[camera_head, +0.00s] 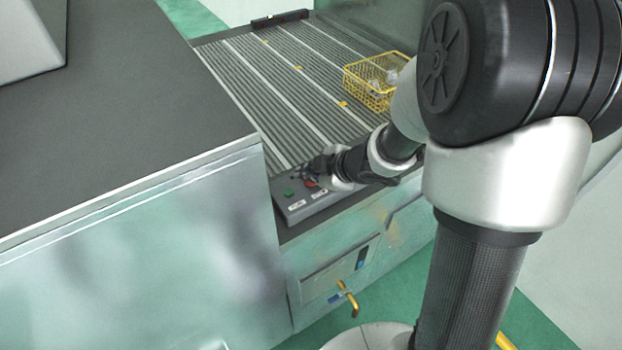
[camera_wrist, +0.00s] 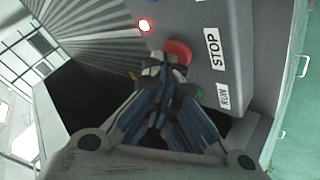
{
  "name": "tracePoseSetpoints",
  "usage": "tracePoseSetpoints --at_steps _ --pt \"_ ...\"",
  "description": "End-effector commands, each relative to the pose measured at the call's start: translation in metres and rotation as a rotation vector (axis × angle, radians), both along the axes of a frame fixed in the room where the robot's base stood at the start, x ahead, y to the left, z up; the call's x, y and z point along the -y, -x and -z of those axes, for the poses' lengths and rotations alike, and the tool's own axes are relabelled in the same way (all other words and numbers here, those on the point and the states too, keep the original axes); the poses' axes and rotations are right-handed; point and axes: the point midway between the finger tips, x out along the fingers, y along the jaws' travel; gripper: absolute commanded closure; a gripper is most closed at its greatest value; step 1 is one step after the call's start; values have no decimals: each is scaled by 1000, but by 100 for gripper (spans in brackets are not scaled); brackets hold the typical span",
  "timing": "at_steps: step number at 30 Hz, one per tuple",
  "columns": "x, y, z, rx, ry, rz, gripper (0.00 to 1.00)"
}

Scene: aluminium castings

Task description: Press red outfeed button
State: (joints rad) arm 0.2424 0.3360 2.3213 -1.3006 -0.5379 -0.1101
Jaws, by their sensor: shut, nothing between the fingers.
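The red button (camera_wrist: 178,52) sits on a grey control panel (camera_head: 302,209) beside a label reading STOP. In the head view the red button (camera_head: 311,183) shows small, partly behind my gripper (camera_head: 304,171). In the wrist view my gripper (camera_wrist: 158,68) is shut and empty, its fingertips at the lower left edge of the red button. I cannot tell whether they touch it. A green button (camera_wrist: 196,92) is partly hidden beside my fingers, near a label reading RUN; it also shows in the head view (camera_head: 289,194). A small red lamp (camera_wrist: 145,25) glows on the panel.
A ribbed conveyor (camera_head: 290,75) runs behind the panel. A yellow wire basket (camera_head: 368,91) holding grey parts stands on it. A dark-topped counter (camera_head: 110,110) stands at the left. A yellow handle (camera_head: 348,298) juts from the cabinet front below.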

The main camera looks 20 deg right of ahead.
Motion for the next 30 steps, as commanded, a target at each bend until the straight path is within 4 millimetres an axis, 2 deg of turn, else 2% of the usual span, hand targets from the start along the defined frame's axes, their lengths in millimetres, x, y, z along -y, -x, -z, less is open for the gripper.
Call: tracePoseSetpoints --at_steps 11,22,30 --pt "0 0 1 -1 1 0 100" --pt "0 0 -16 -1 1 0 100" --pt "0 0 -16 -1 1 0 100"
